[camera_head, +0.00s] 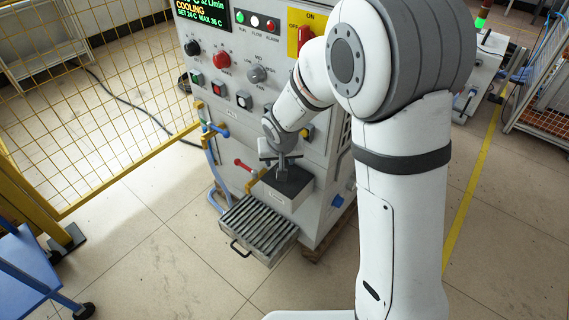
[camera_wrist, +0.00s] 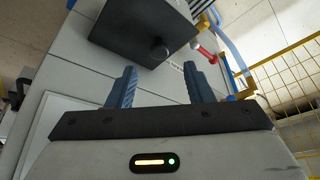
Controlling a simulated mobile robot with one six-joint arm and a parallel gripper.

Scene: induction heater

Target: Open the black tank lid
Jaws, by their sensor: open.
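The black tank lid (camera_head: 289,183) lies flat, apparently closed, on a small light grey tank (camera_head: 283,199) that juts from the front of the machine. In the wrist view the lid (camera_wrist: 135,28) is a dark panel with a round black knob (camera_wrist: 159,52) near its edge. My gripper (camera_head: 282,160) is above the lid, with its jaws apart. In the wrist view my gripper (camera_wrist: 160,72) has its two blue fingers either side of the knob's line, with nothing between them. The knob lies beyond the fingertips; contact cannot be told.
The grey machine (camera_head: 243,121) has buttons, a display, a red-handled valve (camera_head: 243,165) and blue pipes left of the tank. A slatted tray (camera_head: 256,228) sticks out low in front. A yellow mesh fence (camera_head: 90,110) stands at left. Open floor lies between.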

